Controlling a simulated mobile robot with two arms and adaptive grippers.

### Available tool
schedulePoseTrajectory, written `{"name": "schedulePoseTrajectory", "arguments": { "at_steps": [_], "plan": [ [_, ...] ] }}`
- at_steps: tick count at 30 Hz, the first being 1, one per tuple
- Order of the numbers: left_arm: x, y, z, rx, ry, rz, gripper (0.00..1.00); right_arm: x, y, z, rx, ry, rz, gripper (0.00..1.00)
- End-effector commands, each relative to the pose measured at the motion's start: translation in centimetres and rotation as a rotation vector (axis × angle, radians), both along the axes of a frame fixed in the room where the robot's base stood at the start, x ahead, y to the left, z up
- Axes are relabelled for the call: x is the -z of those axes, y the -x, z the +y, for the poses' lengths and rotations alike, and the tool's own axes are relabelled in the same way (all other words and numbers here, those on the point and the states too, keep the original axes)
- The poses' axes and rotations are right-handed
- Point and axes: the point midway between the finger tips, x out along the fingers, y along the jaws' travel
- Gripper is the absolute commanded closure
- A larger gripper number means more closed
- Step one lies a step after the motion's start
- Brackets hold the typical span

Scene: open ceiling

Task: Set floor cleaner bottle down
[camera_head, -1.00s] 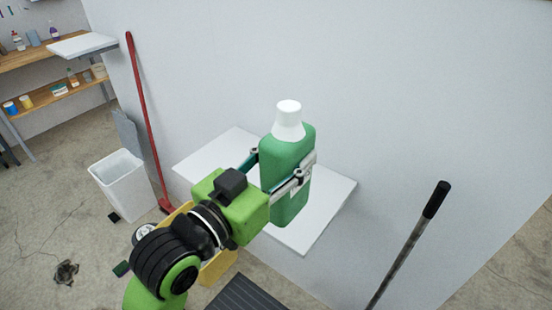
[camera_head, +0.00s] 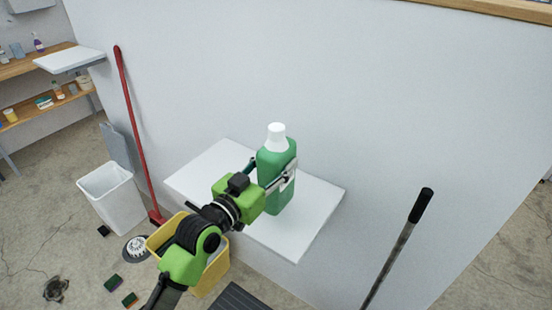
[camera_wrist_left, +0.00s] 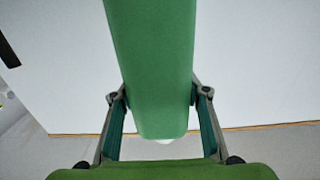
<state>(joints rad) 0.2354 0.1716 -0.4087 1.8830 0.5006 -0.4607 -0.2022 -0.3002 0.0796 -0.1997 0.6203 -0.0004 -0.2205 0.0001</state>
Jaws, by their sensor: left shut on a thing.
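The floor cleaner bottle (camera_head: 273,168) is green with a white cap and stands upright over the white wall shelf (camera_head: 310,225). My left gripper (camera_head: 273,172) is shut on the bottle's sides, with the arm reaching in from the lower left. In the left wrist view, the bottle (camera_wrist_left: 152,65) fills the middle between the two fingers (camera_wrist_left: 158,105). I cannot tell whether the bottle's base touches the shelf. My right gripper is not in view.
A yellow bucket (camera_head: 208,278) stands below the shelf's left side. A red-handled tool (camera_head: 134,120) leans on the wall by a white bin (camera_head: 108,192). A dark pole (camera_head: 397,250) stands at right. The shelf is bare around the bottle.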

Motion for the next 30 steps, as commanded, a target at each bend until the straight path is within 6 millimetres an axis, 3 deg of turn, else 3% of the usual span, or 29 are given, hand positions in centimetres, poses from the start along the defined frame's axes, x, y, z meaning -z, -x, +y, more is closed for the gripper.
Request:
{"name": "schedulePoseTrajectory", "arguments": {
  "at_steps": [10, 22, 23, 24, 30],
  "plan": [
    [2.8, -0.5, 0.0, -0.001, 0.005, -0.009, 1.0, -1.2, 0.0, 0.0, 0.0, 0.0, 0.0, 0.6],
    [3.4, -0.5, 0.0, -0.002, 0.006, -0.011, 1.0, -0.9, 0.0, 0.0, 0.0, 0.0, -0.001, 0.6],
    [3.8, -0.4, 0.0, -0.001, -0.001, 0.001, 0.5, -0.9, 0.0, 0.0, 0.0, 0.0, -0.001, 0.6],
    [3.8, -0.4, 0.0, -0.001, -0.001, 0.001, 0.41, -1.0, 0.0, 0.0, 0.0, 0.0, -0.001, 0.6],
    [3.8, -0.4, 0.0, -0.001, -0.001, 0.001, 0.41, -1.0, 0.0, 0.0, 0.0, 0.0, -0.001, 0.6]
  ]
}}
